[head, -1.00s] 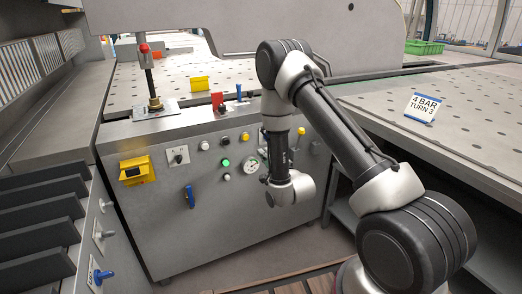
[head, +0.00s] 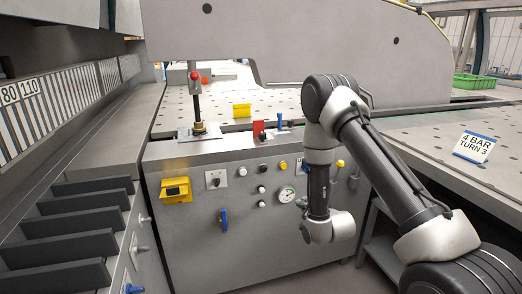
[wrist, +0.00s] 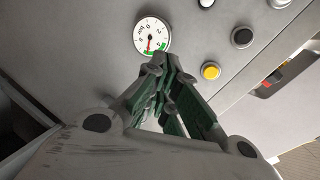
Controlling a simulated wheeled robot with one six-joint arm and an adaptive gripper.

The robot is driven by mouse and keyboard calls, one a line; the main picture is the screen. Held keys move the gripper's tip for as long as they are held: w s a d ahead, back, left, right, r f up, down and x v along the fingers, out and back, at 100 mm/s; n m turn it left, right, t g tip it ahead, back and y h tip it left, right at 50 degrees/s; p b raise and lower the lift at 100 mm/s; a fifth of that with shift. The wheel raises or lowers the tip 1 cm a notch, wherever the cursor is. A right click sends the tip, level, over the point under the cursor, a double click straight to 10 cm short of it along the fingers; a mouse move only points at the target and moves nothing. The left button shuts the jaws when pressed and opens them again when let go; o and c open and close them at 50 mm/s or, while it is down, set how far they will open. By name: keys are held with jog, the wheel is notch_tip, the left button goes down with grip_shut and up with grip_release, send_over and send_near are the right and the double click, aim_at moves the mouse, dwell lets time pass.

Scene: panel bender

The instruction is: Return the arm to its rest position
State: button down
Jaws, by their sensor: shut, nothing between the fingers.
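My arm reaches in from the lower right of the head view, bends at a dark elbow and hangs down in front of the grey control cabinet (head: 240,240). Its wrist end is beside the pressure gauge (head: 286,194), and the fingers are hidden there. In the wrist view my gripper (wrist: 160,64) is shut and empty, its dark green-padded fingers meeting at the tips. The tips appear just below the gauge (wrist: 152,36); I cannot tell the gap to the panel. A yellow button (wrist: 210,71) and a black button (wrist: 241,37) are to their right.
A red-topped lever (head: 195,100) stands on the cabinet's left top. A yellow box (head: 176,190) and a blue handle (head: 223,220) are on its front. Dark slotted racks (head: 70,248) line the left.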

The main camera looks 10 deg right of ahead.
jog(key=s+d+f+n+g+h, duration=0.1)
jog(key=s+f+n+g, duration=0.3)
jog(key=s+f+g, duration=0.3)
jog(key=s+d+r+n+g+h, duration=0.1)
jog(key=s+d+r+n+g, duration=0.15)
jog(key=s, duration=0.25)
jog(key=s+d+r+n, duration=0.2)
jog(key=s+r, duration=0.7)
jog(key=r, duration=0.4)
jog(key=s+d+r+n, duration=0.1)
jog(key=s+d+r, duration=0.2)
jog(key=s+r, duration=0.5)
jog(key=s+d+r+n+h, duration=0.1)
jog(key=s+d+r+n, duration=0.1)
jog(key=s+r, duration=0.7)
notch_tip(320, 180, up, 9)
jog(key=shift+s+d+f+n, duration=0.1)
jog(key=shift+s+d+n, duration=0.25)
jog(key=shift+d, duration=0.35)
jog(key=shift+f, duration=0.1)
